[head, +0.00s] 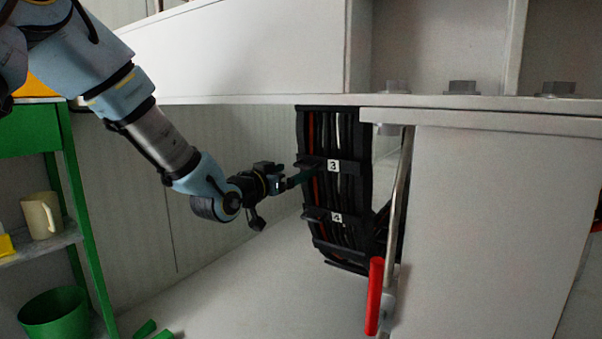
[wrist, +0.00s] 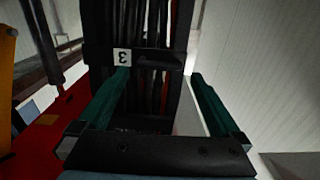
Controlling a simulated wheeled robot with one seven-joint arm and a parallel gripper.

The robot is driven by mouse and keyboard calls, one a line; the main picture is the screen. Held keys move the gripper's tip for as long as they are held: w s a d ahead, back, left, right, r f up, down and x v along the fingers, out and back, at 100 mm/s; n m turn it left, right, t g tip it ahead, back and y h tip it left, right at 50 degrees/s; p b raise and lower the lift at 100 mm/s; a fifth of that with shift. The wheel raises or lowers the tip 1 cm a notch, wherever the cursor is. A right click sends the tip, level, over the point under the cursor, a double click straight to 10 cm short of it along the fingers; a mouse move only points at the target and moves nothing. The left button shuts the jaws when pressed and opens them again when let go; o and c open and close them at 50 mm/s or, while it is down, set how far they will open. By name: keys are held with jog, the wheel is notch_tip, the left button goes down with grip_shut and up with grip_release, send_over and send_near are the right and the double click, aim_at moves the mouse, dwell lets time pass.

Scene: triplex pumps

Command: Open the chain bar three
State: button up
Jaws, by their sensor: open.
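The black cable chain (head: 334,190) hangs below the white machine, with dark, red and pale cables inside. Chain bar three (head: 348,167) is a black crossbar with a white "3" label and spans the chain, looking closed. In the wrist view bar three (wrist: 160,61) crosses ahead, its label upside down. My gripper (head: 294,180) is at the left end of the bar. Its green fingers (wrist: 161,80) are spread with nothing between them; the left tip is near the label, the right tip beside the chain's edge. I cannot tell whether either touches.
Bar four (head: 336,217) crosses the chain lower down. A metal rod (head: 399,200) with a red handle (head: 374,296) stands right of the chain. A white panel (head: 500,230) blocks the right. A green shelf (head: 70,165) stands left.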

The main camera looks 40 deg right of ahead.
aim_at(303, 167)
jog(key=shift+b+x, duration=0.3)
jog(key=shift+x, duration=1.8)
jog(key=shift+c, duration=0.2)
grip_shut()
